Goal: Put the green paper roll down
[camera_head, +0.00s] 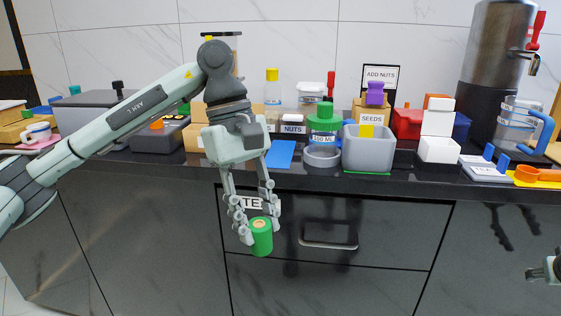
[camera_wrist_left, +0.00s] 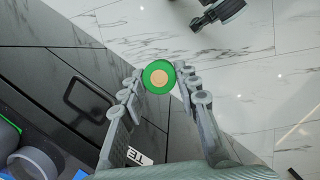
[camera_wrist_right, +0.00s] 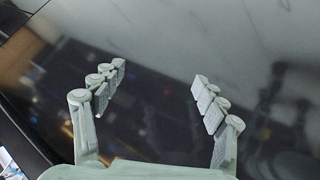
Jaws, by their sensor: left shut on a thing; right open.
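The green paper roll (camera_head: 261,240) is a short upright green cylinder with a tan core. My left gripper (camera_head: 254,232) is shut on it and holds it in the air in front of the dark cabinet drawers, below the counter's edge. In the left wrist view the roll (camera_wrist_left: 158,78) shows end-on between the fingertips (camera_wrist_left: 158,82), with the floor beyond it. My right gripper (camera_wrist_right: 160,84) is open and empty in the right wrist view, before a dark glossy surface. Only a small part of it (camera_head: 545,272) shows at the right edge of the head view.
The black counter (camera_head: 330,184) is crowded along its front. A grey bin (camera_head: 368,152), a grey ring (camera_head: 322,157), a blue sheet (camera_head: 281,154) and a white block stack (camera_head: 438,148) stand there. A drawer handle (camera_head: 328,244) sticks out right of the roll.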

